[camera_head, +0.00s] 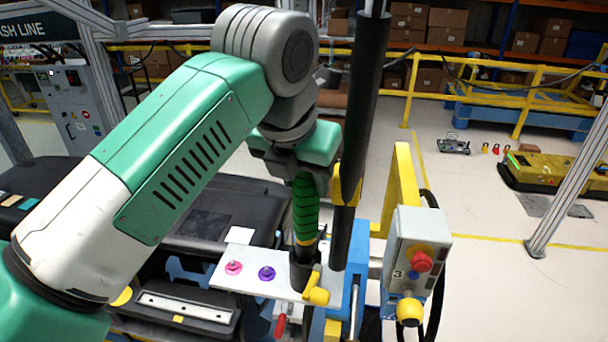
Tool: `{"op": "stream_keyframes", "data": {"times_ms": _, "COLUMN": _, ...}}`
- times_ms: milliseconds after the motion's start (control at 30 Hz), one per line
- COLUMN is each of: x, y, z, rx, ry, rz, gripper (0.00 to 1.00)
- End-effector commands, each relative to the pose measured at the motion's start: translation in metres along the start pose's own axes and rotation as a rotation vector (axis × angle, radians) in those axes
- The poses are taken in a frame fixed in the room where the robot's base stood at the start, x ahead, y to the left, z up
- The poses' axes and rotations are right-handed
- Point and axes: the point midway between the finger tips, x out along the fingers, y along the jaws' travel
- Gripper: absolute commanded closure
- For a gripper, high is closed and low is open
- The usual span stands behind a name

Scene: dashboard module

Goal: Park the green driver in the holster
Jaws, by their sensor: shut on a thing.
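The green driver (305,208) has a ribbed green grip and stands nearly upright, with a yellow band near its lower end. My gripper (298,166) is at its top end, shut on it; the fingertips are mostly hidden by my own wrist. The holster (303,272) is a dark cup on a pale plate (240,277), directly under the driver. The driver's lower end meets the holster's mouth in this view. How deep it sits, or whether it touches the rim, I cannot tell.
Pink (233,267) and purple (267,273) buttons are on the plate to the left. A dark vertical post (358,130) stands close right. A grey control box (418,250) with a red button is farther right.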

Motion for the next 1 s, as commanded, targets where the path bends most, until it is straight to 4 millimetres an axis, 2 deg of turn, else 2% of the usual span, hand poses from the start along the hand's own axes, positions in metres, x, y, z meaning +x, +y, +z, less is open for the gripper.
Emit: {"op": "stream_keyframes", "data": {"times_ms": 1000, "x": 0.0046, "y": -0.0001, "z": -0.0018, "rx": 0.000, "ry": -0.001, "rz": 0.000, "gripper": 1.00}}
